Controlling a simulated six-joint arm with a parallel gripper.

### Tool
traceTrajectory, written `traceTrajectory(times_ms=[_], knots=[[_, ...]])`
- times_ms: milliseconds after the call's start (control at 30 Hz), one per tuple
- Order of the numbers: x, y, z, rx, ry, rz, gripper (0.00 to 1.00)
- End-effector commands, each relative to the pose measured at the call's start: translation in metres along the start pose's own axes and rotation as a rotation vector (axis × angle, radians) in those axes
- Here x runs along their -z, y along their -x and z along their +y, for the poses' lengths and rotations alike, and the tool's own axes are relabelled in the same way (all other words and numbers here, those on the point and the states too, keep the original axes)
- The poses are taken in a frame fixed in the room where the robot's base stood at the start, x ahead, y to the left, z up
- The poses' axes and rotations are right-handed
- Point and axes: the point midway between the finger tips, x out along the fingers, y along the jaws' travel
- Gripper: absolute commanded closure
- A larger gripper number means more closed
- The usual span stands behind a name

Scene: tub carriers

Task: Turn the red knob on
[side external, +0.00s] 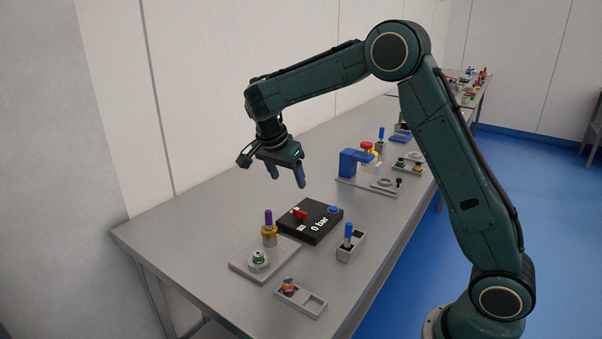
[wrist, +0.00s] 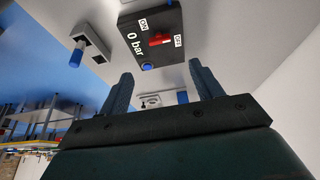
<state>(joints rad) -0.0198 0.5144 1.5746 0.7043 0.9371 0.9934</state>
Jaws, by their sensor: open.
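The red knob (side external: 300,214) sits on top of a black box (side external: 316,232) on the grey table, with "0 bar" in white and a blue button (side external: 334,209). In the wrist view the knob (wrist: 160,39) is a red bar lying roughly across the picture, between a white ON label (wrist: 143,24) on its upper left and a white OFF label (wrist: 178,41) close to its right end. My gripper (side external: 286,178) points down above the box, well clear of the knob. Its two fingers are apart and empty, as they also are in the wrist view (wrist: 162,75).
A grey plate (side external: 240,265) with a purple-topped brass part stands in front of the box. A grey holder (side external: 351,248) with a blue peg stands close on its right. A grey tray (side external: 315,305) is near the front edge. A blue fixture (side external: 352,162) stands farther back.

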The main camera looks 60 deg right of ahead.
Motion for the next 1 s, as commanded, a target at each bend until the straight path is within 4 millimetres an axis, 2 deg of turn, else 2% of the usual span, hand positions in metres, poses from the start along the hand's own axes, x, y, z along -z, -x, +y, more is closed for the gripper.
traceTrajectory(times_ms=[267,800,1000], knots=[[0.000,-0.021,0.001,-0.004,0.002,0.000,0.35],[0.000,-0.101,0.001,-0.005,0.003,0.000,0.35],[0.000,-0.124,0.001,-0.004,0.001,0.000,0.35]])
